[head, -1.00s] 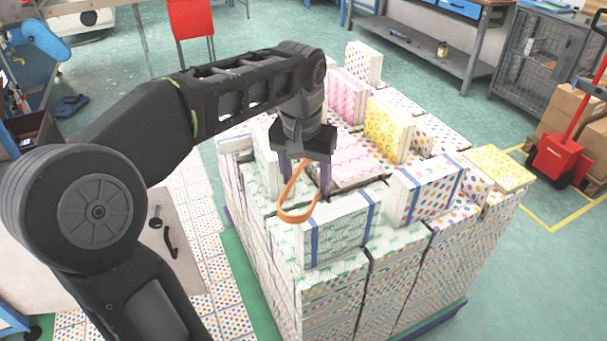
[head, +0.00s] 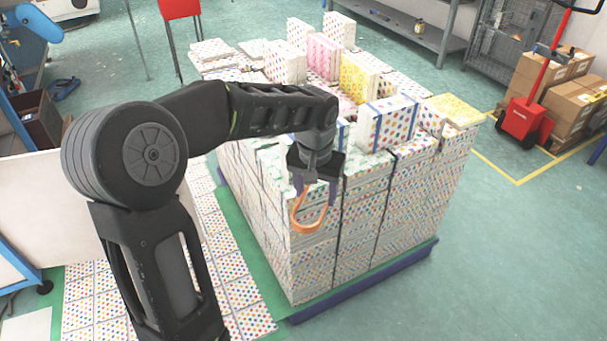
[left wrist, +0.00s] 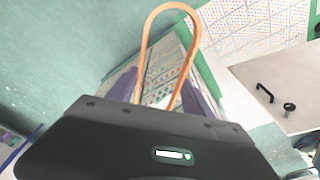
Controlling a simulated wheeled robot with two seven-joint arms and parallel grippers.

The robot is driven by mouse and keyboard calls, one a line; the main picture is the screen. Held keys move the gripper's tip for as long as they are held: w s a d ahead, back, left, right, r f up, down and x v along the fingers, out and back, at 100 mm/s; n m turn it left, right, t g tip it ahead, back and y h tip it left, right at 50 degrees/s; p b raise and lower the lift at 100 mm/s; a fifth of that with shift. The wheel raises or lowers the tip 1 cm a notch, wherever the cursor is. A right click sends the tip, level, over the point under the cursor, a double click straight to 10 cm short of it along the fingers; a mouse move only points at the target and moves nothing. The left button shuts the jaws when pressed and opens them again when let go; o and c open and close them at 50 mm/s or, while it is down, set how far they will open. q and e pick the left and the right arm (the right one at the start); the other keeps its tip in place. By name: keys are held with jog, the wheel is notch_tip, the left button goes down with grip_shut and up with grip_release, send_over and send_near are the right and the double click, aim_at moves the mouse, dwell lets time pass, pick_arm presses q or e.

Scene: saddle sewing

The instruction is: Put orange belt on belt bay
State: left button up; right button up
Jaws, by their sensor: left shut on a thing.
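The orange belt (head: 308,232) is a thin loop hanging from my left gripper (head: 316,182) in the head view. The gripper is shut on it, in front of the near corner of a large stack of patterned boxes. In the left wrist view the belt (left wrist: 171,7) forms a tall loop beyond the gripper's fingers (left wrist: 163,92). The belt's gripped part is hidden behind the gripper body. I cannot identify the belt bay in these views. My right gripper is not in view.
The patterned box stack (head: 385,205) stands on a blue pallet (head: 365,283), with upright boxes on top. A pale panel (left wrist: 290,85) with a black handle and a knob shows in the left wrist view. Green floor (head: 520,255) is clear at right.

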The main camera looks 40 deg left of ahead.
pick_arm(q)
jog(key=d+f+m, duration=0.1)
jog(key=d+f, duration=0.5)
jog(key=f, duration=0.3)
jog(key=d+f+m, duration=0.1)
jog(key=d+f, duration=0.6)
jog(key=f, duration=0.3)
jog(key=shift+m+h, duration=0.3)
jog(key=shift+m, duration=0.1)
jog(key=shift+w, duration=0.1)
